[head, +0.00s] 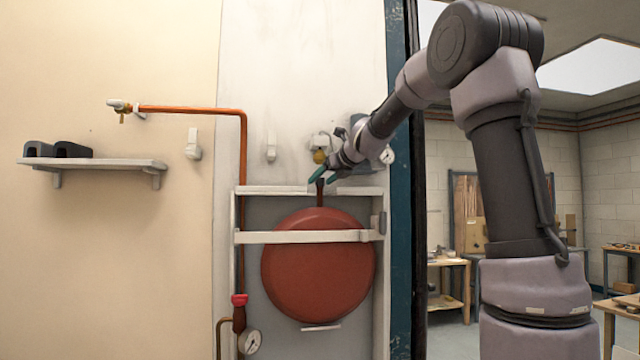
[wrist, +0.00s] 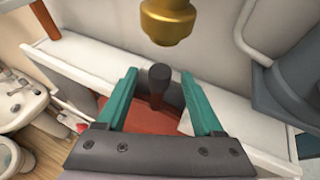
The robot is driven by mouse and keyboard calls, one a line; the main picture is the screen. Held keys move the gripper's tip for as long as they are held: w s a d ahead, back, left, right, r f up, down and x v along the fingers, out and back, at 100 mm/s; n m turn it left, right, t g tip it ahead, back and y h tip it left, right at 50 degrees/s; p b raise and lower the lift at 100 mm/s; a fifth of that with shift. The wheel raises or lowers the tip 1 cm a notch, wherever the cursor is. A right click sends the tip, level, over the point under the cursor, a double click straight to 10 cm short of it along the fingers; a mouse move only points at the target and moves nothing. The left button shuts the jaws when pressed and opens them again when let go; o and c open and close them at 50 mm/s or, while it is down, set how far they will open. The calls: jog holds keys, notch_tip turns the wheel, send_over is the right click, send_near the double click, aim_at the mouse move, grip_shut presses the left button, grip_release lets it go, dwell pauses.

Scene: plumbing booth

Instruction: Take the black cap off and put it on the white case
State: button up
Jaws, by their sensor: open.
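The black cap (wrist: 159,77) is a short dark cylinder standing upright on top of the stem of the red round tank. In the head view the stem (head: 320,195) rises from the tank (head: 318,265). The white case (head: 250,238) is a frame around the tank; its top ledge (wrist: 90,65) also shows in the wrist view. My gripper (head: 322,176) is open, with its teal fingers (wrist: 160,88) on either side of the cap. A gap shows between the cap and each finger. Nothing is held.
A brass fitting (wrist: 167,20) hangs just beyond the cap. A copper pipe (head: 243,150) runs down at the left, with a gauge (head: 250,342) near its bottom. A wall shelf (head: 100,163) holds dark items. The white ledge has bare room on either side of the stem.

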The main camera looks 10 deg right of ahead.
grip_shut()
jog(key=shift+r, duration=0.1)
dwell(0.3)
